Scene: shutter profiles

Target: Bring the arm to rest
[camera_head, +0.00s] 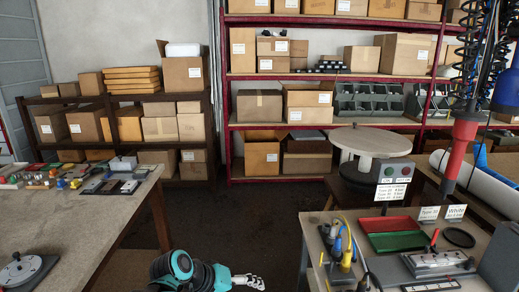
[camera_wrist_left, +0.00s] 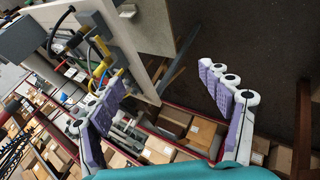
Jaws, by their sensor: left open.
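My left arm comes in at the bottom of the head view, teal and dark. Its left gripper (camera_head: 249,282) is small there, low in the gap between two tables. In the left wrist view the left gripper (camera_wrist_left: 165,112) has its two purple-padded fingers spread wide apart, with nothing between them. Behind the fingers show the floor, shelves with boxes and a workbench edge. My right gripper is in neither view.
A left table (camera_head: 95,215) holds many small parts. A right workbench (camera_head: 312,228) carries tools, red and green trays (camera_head: 398,241) and a fixture (camera_head: 437,262). Shelves with cardboard boxes (camera_head: 258,105) stand at the back. Dark floor (camera_head: 240,225) lies open between the tables.

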